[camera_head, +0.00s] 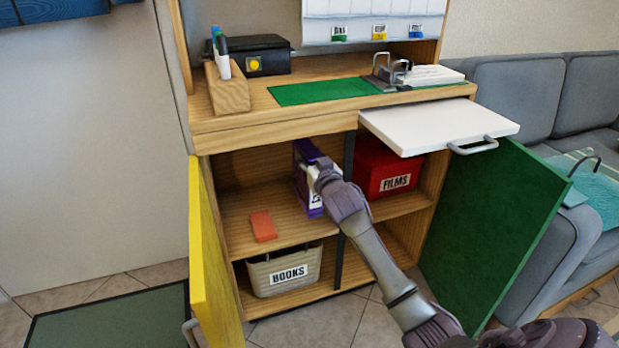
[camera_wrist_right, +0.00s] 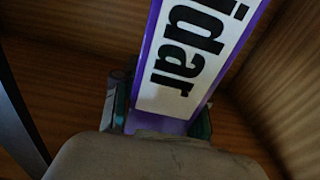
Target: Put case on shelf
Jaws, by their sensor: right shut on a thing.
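A purple case with a white label (camera_head: 308,178) stands upright on the upper shelf (camera_head: 283,228) of the open cabinet, left of the dark middle divider. My right gripper (camera_head: 326,176) reaches into the cabinet and is shut on the case near its front. In the right wrist view the case (camera_wrist_right: 197,55) shows a white label with black letters ending in "idar", between the fingers of my right gripper (camera_wrist_right: 158,118). Whether the case's bottom touches the shelf is hidden. My left gripper is not in view.
A red box labelled FILMS (camera_head: 387,170) stands right of the divider. An orange block (camera_head: 263,226) lies left on the shelf; a BOOKS basket (camera_head: 284,271) sits below. The yellow door (camera_head: 215,265), green door (camera_head: 495,225) and white drawer (camera_head: 437,124) are open around the cabinet.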

